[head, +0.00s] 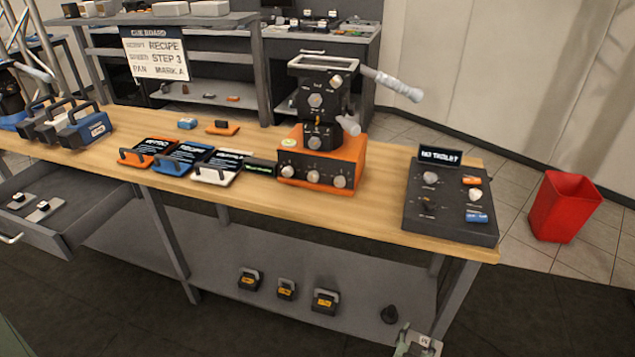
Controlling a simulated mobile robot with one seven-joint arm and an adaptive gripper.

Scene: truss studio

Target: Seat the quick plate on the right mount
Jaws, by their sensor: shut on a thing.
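A small pale grey plate-like piece with a white label (424,341) shows at the bottom edge, right of centre, and is cut off by the frame. I take it for the quick plate. Only the tip of my gripper (416,346) seems to show there, shut on this piece, low in front of the bench; the rest is out of frame. A dark mount head with a pale rectangular top frame (323,64) stands on an orange control box (322,162). Its pale-gripped handle (398,87) points right. Which mount is the right one is not clear.
On the wooden bench (390,225) lie several labelled cards (183,159) and a dark control panel (452,203). An open drawer (75,212) juts out at left with two small plates. Several black blocks sit on the lower shelf. A red bin (563,207) stands right.

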